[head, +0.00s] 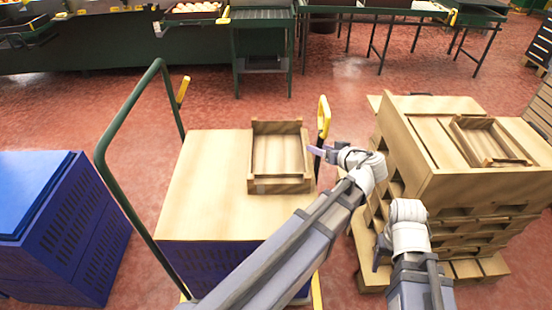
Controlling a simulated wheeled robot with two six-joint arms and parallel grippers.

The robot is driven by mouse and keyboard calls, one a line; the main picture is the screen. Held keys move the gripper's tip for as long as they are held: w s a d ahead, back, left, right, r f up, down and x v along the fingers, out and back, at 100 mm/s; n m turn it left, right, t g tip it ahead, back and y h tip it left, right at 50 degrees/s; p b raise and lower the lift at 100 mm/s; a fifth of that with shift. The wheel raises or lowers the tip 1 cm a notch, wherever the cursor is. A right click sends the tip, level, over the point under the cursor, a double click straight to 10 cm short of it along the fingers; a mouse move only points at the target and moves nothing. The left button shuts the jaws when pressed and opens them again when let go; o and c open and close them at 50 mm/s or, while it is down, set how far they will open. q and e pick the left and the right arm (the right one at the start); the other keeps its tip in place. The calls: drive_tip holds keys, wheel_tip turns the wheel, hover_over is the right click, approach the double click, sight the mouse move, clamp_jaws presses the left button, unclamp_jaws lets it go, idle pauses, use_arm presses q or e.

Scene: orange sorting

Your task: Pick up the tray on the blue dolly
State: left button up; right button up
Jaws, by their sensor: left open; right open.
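A small wooden tray (280,186) with raised sides sits on the flat wooden top (205,190) of the blue dolly load, at its back right. The tray looks empty. The blue crate (205,263) under the top stands on the dolly, with its green push handle (130,115) on the left. My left gripper (317,152) is open at the tray's right side; I cannot tell whether it touches. My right gripper (380,252) is open and empty, right of the dolly and beside the pallet stack, partly hidden by its own wrist.
A stack of wooden pallets and boards (470,190) stands close on the right, with another tray (490,140) on top. A blue crate (60,225) stands at the left. Green conveyor tables (265,50) line the back. Red floor (345,85) is clear behind the dolly.

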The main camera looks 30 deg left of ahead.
use_arm(q)
drive_tip(key=b+x, duration=0.1)
drive_tip(key=x, duration=0.1)
drive_tip(key=b+x, duration=0.1)
drive_tip(key=x, duration=0.2)
drive_tip(key=s+f+b+x, duration=0.1)
drive_tip(key=b+x, duration=0.1)
drive_tip(key=shift+w+a, duration=0.25)
drive_tip(key=shift+a, duration=0.1)
clamp_jaws()
idle(0.4)
idle(0.9)
